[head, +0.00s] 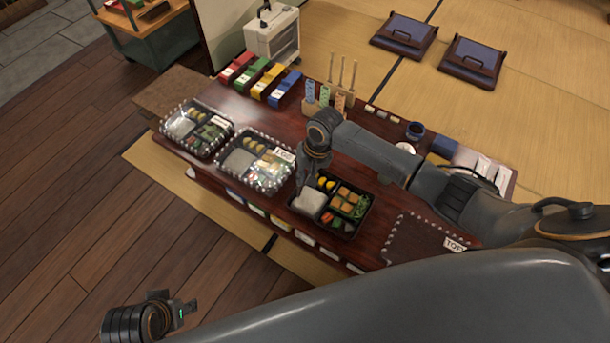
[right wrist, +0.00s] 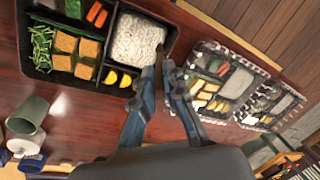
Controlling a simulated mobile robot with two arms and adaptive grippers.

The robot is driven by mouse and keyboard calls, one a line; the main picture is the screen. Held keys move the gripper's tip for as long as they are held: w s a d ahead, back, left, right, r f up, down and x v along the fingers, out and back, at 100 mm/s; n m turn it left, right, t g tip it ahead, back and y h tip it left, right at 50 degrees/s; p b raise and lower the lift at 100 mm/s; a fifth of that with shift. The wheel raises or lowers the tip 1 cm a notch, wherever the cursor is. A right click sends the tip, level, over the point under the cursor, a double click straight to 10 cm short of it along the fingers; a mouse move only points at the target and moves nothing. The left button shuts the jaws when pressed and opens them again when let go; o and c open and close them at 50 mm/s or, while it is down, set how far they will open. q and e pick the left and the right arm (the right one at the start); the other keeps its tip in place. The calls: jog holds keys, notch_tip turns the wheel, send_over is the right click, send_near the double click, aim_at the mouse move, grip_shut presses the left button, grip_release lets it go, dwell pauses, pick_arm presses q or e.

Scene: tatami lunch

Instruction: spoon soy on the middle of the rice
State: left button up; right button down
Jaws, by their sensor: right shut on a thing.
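The open black lunch box (head: 351,237) stands on the dark red table, with white rice (head: 309,202) in its left front compartment. The rice (right wrist: 137,40) also fills a compartment at the top of the right wrist view. My right gripper (head: 302,184) points down above the rice. In the right wrist view my right gripper (right wrist: 161,72) is shut on a thin dark spoon (right wrist: 160,53), mostly hidden between the fingertips, close to the rice edge. I cannot make out soy on the rice or spoon. My left gripper (head: 170,305) is low at the bottom left, away from the table; its jaws are unclear.
Two lidded lunch boxes (head: 259,188) (head: 181,138) stand left of the open one. A small dark blue round dish (head: 414,131) is towards the back right. Colored boxes (head: 284,89) and a wooden holder (head: 338,104) line the back.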

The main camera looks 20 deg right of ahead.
pick_arm(q)
jog(key=shift+r, duration=0.2)
pick_arm(e)
jog(key=shift+f, duration=0.6)
pick_arm(q)
jog(key=shift+w+r, duration=0.1)
jog(key=shift+r, duration=0.05)
pick_arm(e)
jog(key=shift+s+d, duration=0.15)
pick_arm(q)
notch_tip(320, 180, down, 8)
jog(key=p, duration=0.2)
jog(key=shift+f, duration=0.25)
pick_arm(e)
jog(key=shift+s+d, duration=0.5)
jog(key=shift+s, duration=0.2)
pick_arm(q)
jog(key=shift+d, duration=0.1)
dwell(0.4)
notch_tip(320, 180, down, 7)
jog(key=s+p, duration=0.2)
jog(key=shift+s+r+g, duration=0.2)
jog(key=shift+s+g, duration=0.1)
jog(key=shift+g, duration=0.1)
pick_arm(e)
jog(key=shift+s+d, duration=0.7)
jog(key=shift+s, duration=0.15)
